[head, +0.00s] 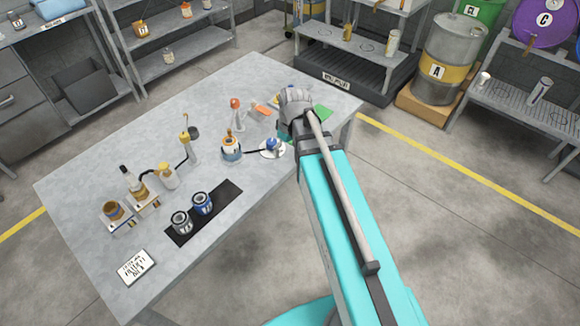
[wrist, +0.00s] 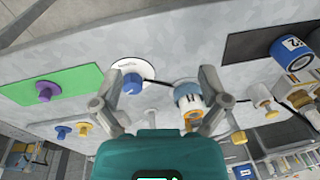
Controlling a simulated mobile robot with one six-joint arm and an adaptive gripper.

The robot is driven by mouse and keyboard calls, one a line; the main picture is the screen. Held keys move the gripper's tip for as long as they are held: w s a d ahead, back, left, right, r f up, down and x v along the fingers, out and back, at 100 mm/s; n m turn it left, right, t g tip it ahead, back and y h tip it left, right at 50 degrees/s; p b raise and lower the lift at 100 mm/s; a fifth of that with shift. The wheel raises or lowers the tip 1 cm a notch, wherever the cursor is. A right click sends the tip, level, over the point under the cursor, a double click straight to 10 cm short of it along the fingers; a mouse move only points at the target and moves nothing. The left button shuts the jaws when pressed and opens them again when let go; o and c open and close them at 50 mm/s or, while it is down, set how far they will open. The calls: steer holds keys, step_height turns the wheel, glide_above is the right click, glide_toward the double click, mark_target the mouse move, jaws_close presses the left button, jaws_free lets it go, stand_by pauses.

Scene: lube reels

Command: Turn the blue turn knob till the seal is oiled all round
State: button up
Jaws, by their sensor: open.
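The blue turn knob (head: 272,143) stands on a round white plate (head: 265,153) near the table's right-hand edge. In the wrist view the knob (wrist: 132,84) is beside my left finger, not between the fingertips. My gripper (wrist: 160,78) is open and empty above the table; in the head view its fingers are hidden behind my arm. A black line runs from the plate to a blue, white and orange device (head: 231,150), which shows near my right finger in the wrist view (wrist: 188,98). I cannot make out the seal or any oil on it.
A green mat (wrist: 20,91) with a purple knob (wrist: 46,91) lies left of the plate in the wrist view. Small blue (wrist: 62,132) and yellow (wrist: 82,130) knobs are nearby. Two cans stand on a black mat (head: 226,192). Bottles (head: 189,150) stand farther left.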

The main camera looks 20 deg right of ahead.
steer(key=s+m+h, duration=0.1)
steer(key=s+m, duration=0.4)
steer(key=s, duration=0.2)
steer(key=shift+a+f+h, duration=0.25)
steer(key=shift+a+h, duration=0.05)
steer(key=shift+a, duration=0.05)
stand_by(1.9)
